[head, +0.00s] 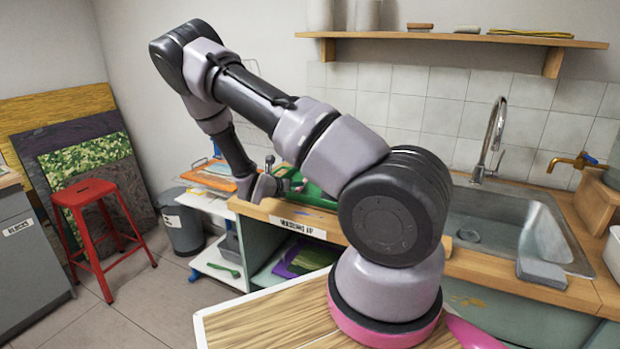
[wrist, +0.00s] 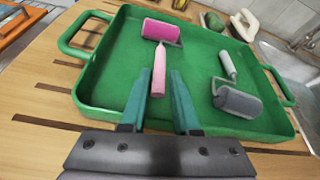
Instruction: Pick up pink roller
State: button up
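The pink roller (wrist: 162,31) lies in the green tray (wrist: 103,82), its head near the far wall and its pink handle (wrist: 159,66) pointing back toward me. My gripper (wrist: 158,78) is open, with one teal finger on each side of the handle's near end in the wrist view. I cannot tell whether the fingers are at the handle's height or above it. In the head view my gripper (head: 270,184) is over the counter by the tray (head: 314,191); the roller cannot be made out there.
A grey roller (wrist: 237,101) with a pale handle lies in the tray's right part. The sink (head: 510,226) and tap (head: 490,140) are to the right. An orange item (wrist: 14,28) lies left of the tray. A red stool (head: 84,194) stands on the floor.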

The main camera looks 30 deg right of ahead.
jog(key=x, duration=0.4)
jog(key=shift+w+d+f, duration=0.15)
jog(key=shift+d+f, duration=0.05)
jog(key=shift+d, duration=0.05)
grip_shut()
